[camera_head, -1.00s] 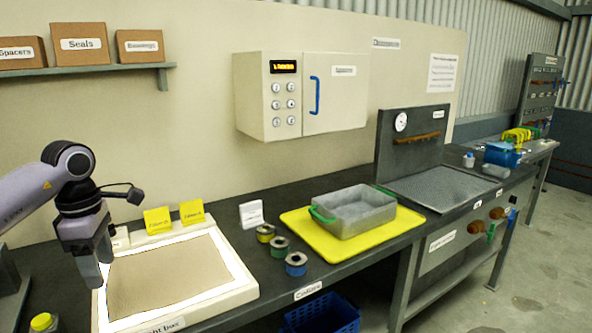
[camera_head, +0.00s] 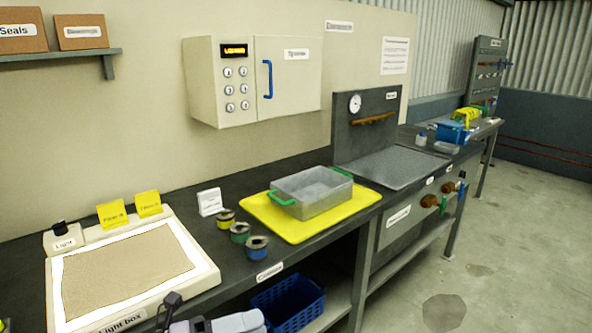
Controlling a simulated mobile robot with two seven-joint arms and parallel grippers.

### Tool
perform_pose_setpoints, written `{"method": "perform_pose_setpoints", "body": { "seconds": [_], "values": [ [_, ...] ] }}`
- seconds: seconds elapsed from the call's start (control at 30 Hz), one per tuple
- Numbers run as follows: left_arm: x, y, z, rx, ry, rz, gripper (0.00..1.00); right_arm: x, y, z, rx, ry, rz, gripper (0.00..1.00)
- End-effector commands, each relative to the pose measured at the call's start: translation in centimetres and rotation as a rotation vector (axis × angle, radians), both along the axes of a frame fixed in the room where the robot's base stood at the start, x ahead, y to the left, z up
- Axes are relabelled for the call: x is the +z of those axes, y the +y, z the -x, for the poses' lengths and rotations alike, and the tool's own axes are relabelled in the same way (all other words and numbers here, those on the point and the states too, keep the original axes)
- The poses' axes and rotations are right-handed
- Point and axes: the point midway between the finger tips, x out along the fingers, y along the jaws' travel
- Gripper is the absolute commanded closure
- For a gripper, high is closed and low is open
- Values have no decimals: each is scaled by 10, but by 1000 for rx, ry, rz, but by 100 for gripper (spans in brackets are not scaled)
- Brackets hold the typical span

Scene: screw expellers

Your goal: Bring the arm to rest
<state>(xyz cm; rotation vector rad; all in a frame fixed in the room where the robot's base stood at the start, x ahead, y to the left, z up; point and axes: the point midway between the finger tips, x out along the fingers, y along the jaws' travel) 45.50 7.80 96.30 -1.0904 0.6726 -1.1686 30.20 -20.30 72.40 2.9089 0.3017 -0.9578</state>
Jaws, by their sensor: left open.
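My left gripper (camera_head: 190,325) is at the bottom edge of the view, below the front edge of the light box. Only a dark part and grey parts of that arm show, and the frame cuts off the rest. The gripper is open, and I see nothing held in it. My right gripper is not in view.
The light box (camera_head: 205,282) with a brown sheet (camera_head: 125,270) lies on the bench. Several small tins, including a blue-sided one (camera_head: 257,253), stand beside a yellow mat (camera_head: 262,212) bearing a metal tray (camera_head: 312,197). A blue crate (camera_head: 290,307) sits below. Floor at right is clear.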

Motion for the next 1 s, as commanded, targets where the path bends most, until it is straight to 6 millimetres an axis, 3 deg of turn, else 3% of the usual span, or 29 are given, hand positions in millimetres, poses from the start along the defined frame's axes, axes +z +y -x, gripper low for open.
{"method": "perform_pose_setpoints", "body": {
  "seconds": [0.17, 0.37, 0.47, 0.6, 0.7, 0.83, 1.0],
  "values": [
    [-19, 14, -1, 243, 375, 325, 39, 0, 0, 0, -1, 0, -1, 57],
    [-76, 55, 10, 536, 836, 647, 39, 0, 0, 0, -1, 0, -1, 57],
    [-116, 77, 29, 690, 1076, 793, 39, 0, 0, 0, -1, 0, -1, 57],
    [-174, 103, 72, 900, 1394, 975, 39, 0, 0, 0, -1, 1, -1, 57],
    [-205, 115, 105, 1022, 1576, 1073, 39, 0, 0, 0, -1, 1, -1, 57],
    [-230, 122, 139, 1127, 1727, 1150, 39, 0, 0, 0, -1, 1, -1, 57],
    [-240, 125, 154, 1173, 1794, 1185, 39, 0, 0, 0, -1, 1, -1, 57]
  ]
}}
